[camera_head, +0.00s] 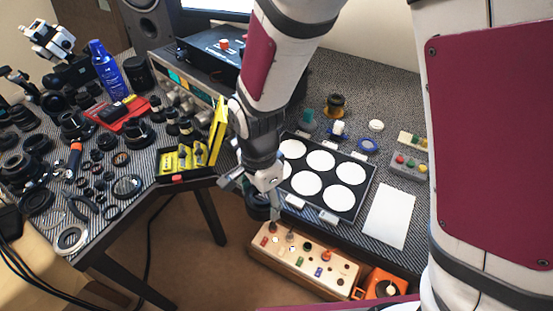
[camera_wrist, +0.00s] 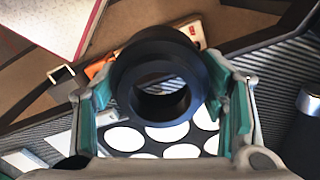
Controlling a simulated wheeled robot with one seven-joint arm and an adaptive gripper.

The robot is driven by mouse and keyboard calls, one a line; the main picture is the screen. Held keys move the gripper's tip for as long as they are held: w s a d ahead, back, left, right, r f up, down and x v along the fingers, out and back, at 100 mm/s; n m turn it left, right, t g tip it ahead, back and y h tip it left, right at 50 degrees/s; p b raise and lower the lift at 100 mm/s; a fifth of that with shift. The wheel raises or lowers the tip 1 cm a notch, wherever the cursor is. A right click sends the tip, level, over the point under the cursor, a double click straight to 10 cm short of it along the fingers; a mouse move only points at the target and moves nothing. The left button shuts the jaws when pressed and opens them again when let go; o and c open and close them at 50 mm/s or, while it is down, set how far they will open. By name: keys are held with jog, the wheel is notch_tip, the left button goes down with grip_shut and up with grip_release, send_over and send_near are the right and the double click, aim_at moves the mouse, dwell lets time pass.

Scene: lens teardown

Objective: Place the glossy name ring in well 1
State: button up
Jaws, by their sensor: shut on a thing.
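My gripper (camera_head: 262,192) is shut on a black ring (camera_wrist: 155,58), which sits between the two teal finger pads in the wrist view with its round opening facing the camera. No lettering on the ring is legible. In the head view the ring (camera_head: 257,209) shows dark below the fingers, partly hidden by them, just off the front left corner of the well tray. The dark tray (camera_head: 322,172) has several round white wells and small pale tabs along its edges. The wells also show through and below the ring in the wrist view (camera_wrist: 167,133). Well numbers are not readable.
A yellow-trimmed box (camera_head: 187,178) stands left of my gripper. A wooden button box (camera_head: 303,262) and an orange device (camera_head: 382,286) are below the table edge. A white sheet (camera_head: 389,215) lies right of the tray. Loose lens parts crowd the left table.

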jog(key=w+d, duration=0.1)
jog(key=w, duration=0.4)
jog(key=w+d+f+b, duration=0.1)
jog(key=w, duration=0.4)
jog(key=w+d, duration=0.2)
jog(key=w, duration=0.3)
jog(key=shift+f, duration=0.3)
jog(key=shift+f+b, duration=0.35)
jog(key=shift+f, duration=1.35)
jog(key=shift+f, duration=0.2)
jog(key=o, duration=1.1)
jog(key=shift+o, duration=0.2)
